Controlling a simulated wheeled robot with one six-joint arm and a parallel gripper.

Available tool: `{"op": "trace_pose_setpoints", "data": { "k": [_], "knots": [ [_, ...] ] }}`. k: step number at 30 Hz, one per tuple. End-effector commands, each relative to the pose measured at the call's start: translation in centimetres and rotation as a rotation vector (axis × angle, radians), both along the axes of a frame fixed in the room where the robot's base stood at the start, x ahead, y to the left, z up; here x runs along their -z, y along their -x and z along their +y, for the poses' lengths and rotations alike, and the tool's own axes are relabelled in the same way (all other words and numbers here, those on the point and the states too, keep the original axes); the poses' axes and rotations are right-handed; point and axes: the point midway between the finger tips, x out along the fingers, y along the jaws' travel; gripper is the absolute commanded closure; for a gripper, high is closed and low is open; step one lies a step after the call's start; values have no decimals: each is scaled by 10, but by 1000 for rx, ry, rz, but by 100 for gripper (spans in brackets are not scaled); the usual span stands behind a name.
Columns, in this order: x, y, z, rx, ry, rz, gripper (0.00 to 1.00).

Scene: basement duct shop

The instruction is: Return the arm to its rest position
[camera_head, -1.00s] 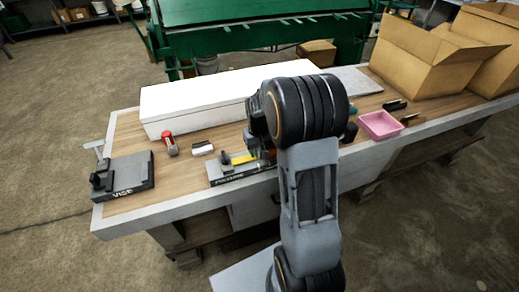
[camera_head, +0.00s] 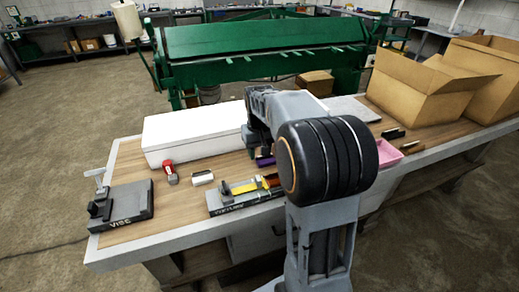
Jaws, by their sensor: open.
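My arm (camera_head: 318,231) rises at the lower right of the view, with its large dark elbow joint (camera_head: 330,160) in front of the bench. The forearm (camera_head: 283,107) reaches over the bench from behind the elbow and bends down at its far end. My gripper (camera_head: 257,146) shows only in part there, above the bench and beside the white box. It is open; the elbow partly blocks this area, and I see nothing held. Whether the fingertips touch anything cannot be told.
The bench holds a long white box (camera_head: 192,137), a vise (camera_head: 120,206), a red-and-silver can (camera_head: 170,173), a white cylinder (camera_head: 203,178), a black fixture with yellow part (camera_head: 244,187), a pink tray (camera_head: 387,153) and open cardboard boxes (camera_head: 422,85). A green machine (camera_head: 262,50) stands behind.

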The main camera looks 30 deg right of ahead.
Motion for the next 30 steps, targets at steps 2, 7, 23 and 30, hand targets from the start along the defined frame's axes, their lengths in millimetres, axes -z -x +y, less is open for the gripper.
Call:
{"op": "trace_pose_setpoints", "data": {
  "k": [2,7,23,30],
  "knots": [
    [-4,0,0,0,0,-1,57],
    [-6,0,0,0,0,0,57],
    [-2,-3,-1,18,4,-20,57],
    [22,58,33,33,9,-64,57]
  ]
}}
